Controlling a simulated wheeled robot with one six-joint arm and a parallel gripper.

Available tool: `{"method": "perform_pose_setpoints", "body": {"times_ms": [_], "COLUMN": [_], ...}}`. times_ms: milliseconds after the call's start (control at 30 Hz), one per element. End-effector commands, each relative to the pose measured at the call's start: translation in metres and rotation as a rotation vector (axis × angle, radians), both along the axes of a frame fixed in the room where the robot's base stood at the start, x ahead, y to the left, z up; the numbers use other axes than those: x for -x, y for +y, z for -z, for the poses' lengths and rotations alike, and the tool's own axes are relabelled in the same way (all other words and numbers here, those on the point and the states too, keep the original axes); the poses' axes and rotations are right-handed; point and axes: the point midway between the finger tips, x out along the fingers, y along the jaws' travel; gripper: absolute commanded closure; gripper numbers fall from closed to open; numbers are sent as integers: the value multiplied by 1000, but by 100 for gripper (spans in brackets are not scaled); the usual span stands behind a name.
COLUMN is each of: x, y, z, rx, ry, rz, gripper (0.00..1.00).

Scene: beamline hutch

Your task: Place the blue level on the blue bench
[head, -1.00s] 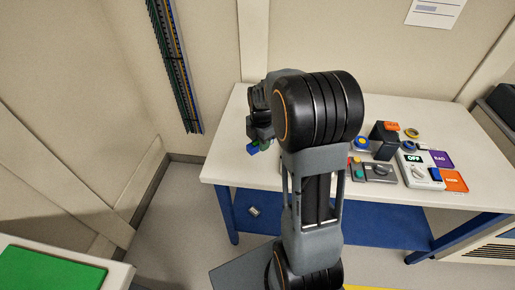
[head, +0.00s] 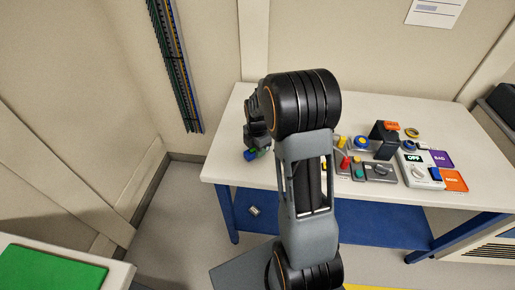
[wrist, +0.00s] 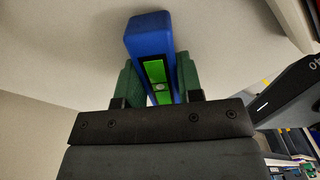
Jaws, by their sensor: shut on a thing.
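The blue level (wrist: 148,38) is a blue bar with a bright green strip and vial. In the wrist view it sits between the green fingers of my gripper (wrist: 160,88), which is shut on it. In the head view my gripper (head: 257,143) is over the left part of the blue bench. The level's blue end (head: 250,155) shows just below it, and the arm hides the rest. The blue bench (head: 222,158) has a pale top, blue legs and a blue lower shelf. I cannot tell whether the level touches the top.
Several controls and small items stand on the bench's right side, among them a dark block (head: 384,140), an OFF switch box (head: 418,171) and a purple BAD card (head: 440,159). A green mat (head: 50,268) lies at lower left. The bench's left end looks clear.

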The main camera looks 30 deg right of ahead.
Motion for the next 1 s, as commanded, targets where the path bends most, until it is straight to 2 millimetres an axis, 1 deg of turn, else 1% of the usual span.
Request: {"method": "perform_pose_setpoints", "body": {"times_ms": [33, 67, 300, 333, 533, 667, 767, 1000], "x": [0, 0, 0, 0, 0, 0, -1, -1], "y": [0, 0, 0, 0, 0, 0, 0, 0], "z": [3, 3, 2, 2, 1, -6, -19, -66], "rx": [0, 0, 0, 0, 0, 1, 0, 1], "ry": [0, 0, 0, 0, 0, -1, -3, -5], "rz": [0, 0, 0, 0, 0, 0, 0, 0], "gripper": [94, 65, 42, 41, 41, 41, 41, 41]}}
